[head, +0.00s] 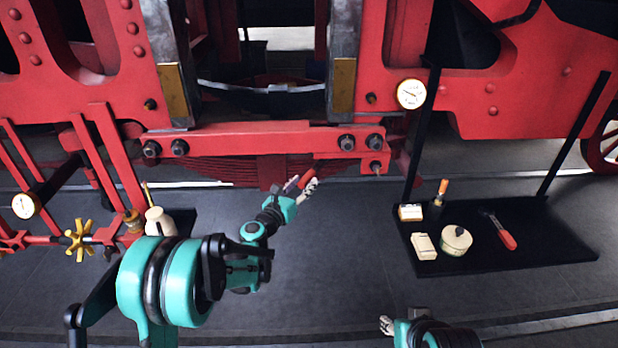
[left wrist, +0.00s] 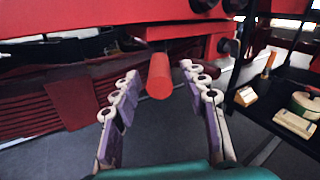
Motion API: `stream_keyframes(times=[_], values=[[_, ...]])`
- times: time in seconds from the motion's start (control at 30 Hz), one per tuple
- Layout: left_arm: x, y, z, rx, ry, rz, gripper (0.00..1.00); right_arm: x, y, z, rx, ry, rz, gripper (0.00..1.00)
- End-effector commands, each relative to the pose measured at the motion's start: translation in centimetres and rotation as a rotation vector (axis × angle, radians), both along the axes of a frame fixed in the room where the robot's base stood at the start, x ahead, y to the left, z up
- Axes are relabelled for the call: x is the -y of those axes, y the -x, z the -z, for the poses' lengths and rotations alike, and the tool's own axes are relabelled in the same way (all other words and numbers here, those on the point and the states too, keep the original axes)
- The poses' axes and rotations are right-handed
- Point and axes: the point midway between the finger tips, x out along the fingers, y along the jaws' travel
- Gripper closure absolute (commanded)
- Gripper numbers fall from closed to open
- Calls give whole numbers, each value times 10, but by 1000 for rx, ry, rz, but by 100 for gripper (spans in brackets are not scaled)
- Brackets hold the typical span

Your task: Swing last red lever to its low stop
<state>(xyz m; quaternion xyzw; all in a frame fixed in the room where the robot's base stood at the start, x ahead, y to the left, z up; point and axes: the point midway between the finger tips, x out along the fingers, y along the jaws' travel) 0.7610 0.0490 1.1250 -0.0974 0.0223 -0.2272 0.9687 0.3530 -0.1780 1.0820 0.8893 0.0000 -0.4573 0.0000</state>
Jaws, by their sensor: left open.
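The red lever shows in the left wrist view as a short red rod (left wrist: 159,76) with its rounded end toward me. It comes out from under the red beam (left wrist: 130,28). In the head view the lever (head: 307,176) is a small red piece at my left gripper (head: 301,185). That gripper is open, with one finger on each side of the lever and visible gaps between. I cannot tell from here whether the lever is at a stop. My right gripper (head: 387,325) shows only partly at the bottom edge of the head view, apart from everything.
A black shelf (head: 540,248) at right holds a round tin (head: 456,240), pale blocks (head: 424,246) and a red-handled tool (head: 506,240). A yellow valve wheel (head: 79,240) and a white jug (head: 160,221) are at left. The floor between is clear.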

Motion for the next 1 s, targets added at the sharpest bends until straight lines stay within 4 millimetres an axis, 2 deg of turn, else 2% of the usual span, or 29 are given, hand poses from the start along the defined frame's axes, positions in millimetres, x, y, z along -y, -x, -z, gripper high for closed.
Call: stream_keyframes(times=[0.1,0.23,0.6,0.67,0.77,0.8,1.0], values=[[9,-18,1,0,-1,0,56,0,0,3,0,0,0,60],[16,-32,1,0,-2,1,56,0,0,5,0,0,0,60],[19,-39,0,1,-4,0,56,0,0,5,0,0,0,60],[19,-39,0,1,-4,0,70,0,0,5,0,0,0,60],[19,-39,0,1,-4,0,96,0,0,5,0,0,0,60],[19,-39,0,1,-4,0,100,0,0,5,0,0,0,60],[18,-39,0,1,-4,3,100,0,0,5,0,0,0,60]])
